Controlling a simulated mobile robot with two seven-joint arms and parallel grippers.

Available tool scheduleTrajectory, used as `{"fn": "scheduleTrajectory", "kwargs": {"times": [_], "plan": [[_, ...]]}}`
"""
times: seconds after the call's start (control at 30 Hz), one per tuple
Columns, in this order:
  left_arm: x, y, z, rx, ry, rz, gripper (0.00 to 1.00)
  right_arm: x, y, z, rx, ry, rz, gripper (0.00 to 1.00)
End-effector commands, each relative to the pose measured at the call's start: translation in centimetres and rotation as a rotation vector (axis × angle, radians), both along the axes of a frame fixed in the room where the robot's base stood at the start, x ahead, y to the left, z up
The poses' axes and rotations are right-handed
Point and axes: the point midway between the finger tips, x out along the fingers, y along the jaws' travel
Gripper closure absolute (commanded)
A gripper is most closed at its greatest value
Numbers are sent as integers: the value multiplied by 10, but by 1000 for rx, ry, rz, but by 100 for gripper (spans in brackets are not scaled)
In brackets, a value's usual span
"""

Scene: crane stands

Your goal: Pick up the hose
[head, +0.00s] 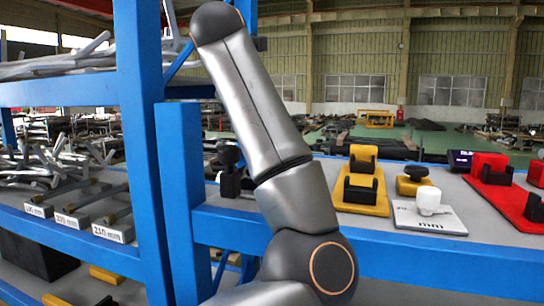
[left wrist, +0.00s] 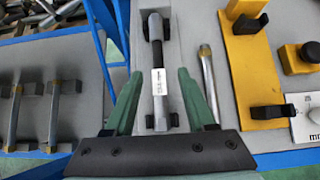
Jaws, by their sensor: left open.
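My left gripper (left wrist: 159,74) is in the left wrist view, with its two green fingers apart. Between and beyond them is a black and grey stand (left wrist: 155,25) with a white label and a grey cylindrical part; I cannot tell whether the fingers touch it. A slim grey tube with a brownish tip, which looks like a hose (left wrist: 207,80), lies just right of the right finger, outside the jaws. Similar tubes (left wrist: 53,115) rest in holders at the left. In the head view, my arm crosses the middle and the gripper is not visible. My right gripper is not in view.
A blue shelf post (head: 150,150) stands left of my arm. Labelled holders (head: 113,232) are on the left shelf. Yellow holders (head: 362,195), a white plate (head: 428,217) and a red holder (head: 505,200) stand on the right bench. Blue edges front both surfaces.

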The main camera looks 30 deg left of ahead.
Motion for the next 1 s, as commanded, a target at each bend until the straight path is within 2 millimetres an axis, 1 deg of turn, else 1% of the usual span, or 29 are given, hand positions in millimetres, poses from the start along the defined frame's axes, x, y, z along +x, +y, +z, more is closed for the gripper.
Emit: {"fn": "scheduleTrajectory", "kwargs": {"times": [0.17, 0.4, 0.5, 0.77, 0.8, 1.0], "plan": [[8, 2, -7, -1, 1, -1, 44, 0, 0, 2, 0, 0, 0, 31], [33, 12, -30, -2, 3, -1, 44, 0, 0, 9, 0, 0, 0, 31], [40, 13, -37, -1, 1, -1, 44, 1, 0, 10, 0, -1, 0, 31], [43, 14, -40, -1, 0, -1, 44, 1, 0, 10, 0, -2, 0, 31], [43, 14, -40, -1, 0, -1, 45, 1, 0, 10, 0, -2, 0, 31], [42, 14, -40, -1, 0, -1, 68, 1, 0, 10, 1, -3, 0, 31]]}}
